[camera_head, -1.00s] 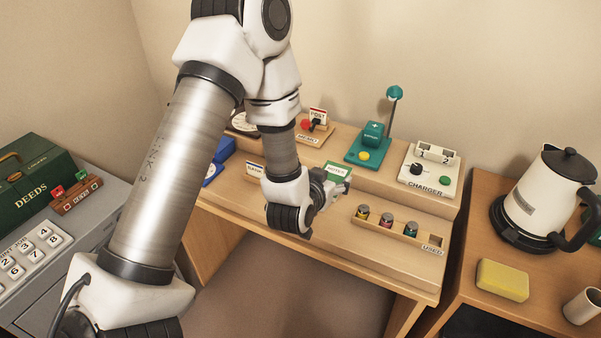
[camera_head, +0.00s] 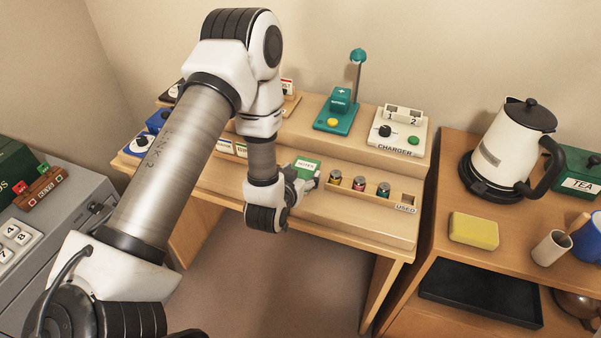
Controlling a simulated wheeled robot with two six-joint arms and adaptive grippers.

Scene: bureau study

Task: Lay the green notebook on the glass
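The green notebook (camera_head: 307,164), with a white label reading NOTES, is over the desk's lower level, left of the batteries. My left gripper (camera_head: 304,183) is at its near side and appears shut on it; the fingers are small and partly hidden by the wrist and notebook. I cannot tell whether the notebook touches the desk top. I cannot identify the glass in this view. My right gripper is not in view.
Several batteries (camera_head: 359,184) stand in a wooden holder right of the notebook. Behind are a charger (camera_head: 398,135) and a teal battery device (camera_head: 339,108). A kettle (camera_head: 513,150) and yellow sponge (camera_head: 473,231) are on the right cabinet. My arm covers the desk's left part.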

